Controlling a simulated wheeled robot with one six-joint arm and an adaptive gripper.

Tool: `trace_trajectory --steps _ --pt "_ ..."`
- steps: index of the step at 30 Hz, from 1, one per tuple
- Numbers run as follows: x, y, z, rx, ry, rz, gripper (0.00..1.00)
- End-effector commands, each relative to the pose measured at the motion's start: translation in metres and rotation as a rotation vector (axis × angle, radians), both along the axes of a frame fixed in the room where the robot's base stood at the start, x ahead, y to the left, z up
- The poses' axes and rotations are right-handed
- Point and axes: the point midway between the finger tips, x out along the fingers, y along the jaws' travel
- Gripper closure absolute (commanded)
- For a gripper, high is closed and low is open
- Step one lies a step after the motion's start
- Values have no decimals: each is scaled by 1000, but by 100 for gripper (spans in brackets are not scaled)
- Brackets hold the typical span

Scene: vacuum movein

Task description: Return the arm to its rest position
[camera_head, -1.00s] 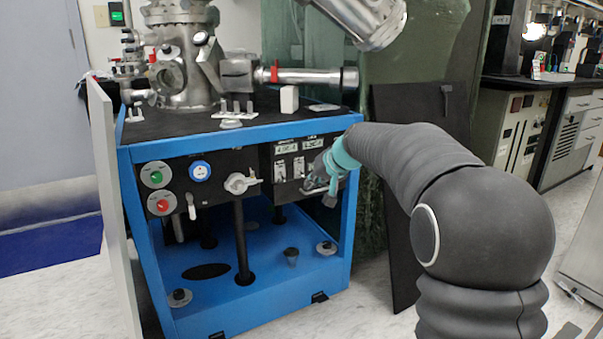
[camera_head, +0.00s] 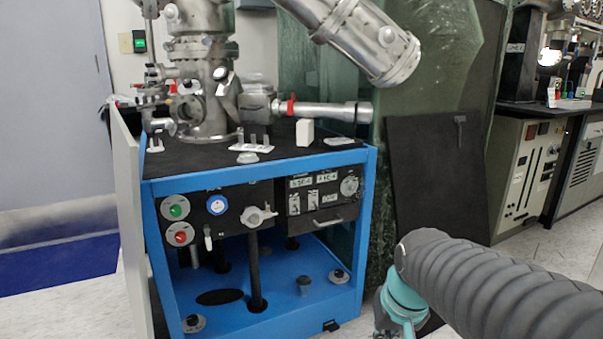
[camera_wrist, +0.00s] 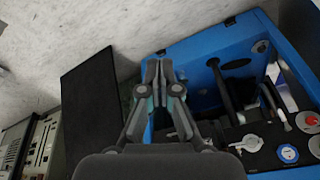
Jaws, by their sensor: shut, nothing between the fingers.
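My arm comes in from the right edge of the head view, low in front of the blue-framed vacuum bench (camera_head: 262,164). In that view my gripper is mostly hidden below the teal wrist ring at the bottom edge. In the wrist view my gripper (camera_wrist: 159,68) shows with its two fingers together, shut and empty. The blue bench frame (camera_wrist: 196,49) lies just beyond and to the right of the fingers there. I see no contact between the fingers and the bench.
The bench's control panel has a green button (camera_head: 175,208), a red button (camera_head: 180,234) and a white valve handle (camera_head: 257,217). A dark panel (camera_head: 437,175) leans right of the bench. A grey door panel (camera_head: 133,225) stands at its left. Floor is clear at lower left.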

Motion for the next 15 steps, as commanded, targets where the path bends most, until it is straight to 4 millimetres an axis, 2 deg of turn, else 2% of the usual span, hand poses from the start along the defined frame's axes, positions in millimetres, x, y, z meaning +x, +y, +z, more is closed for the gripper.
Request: trace_trajectory --steps 1,3,7,10,15 --pt "-19 -4 10 -17 -10 1 100" --pt "-41 -8 16 -40 -23 6 100" --pt "-75 -14 27 -72 -63 16 100" --pt "-90 -16 39 -80 -104 17 100" --pt "-100 -16 64 -80 -175 13 100"
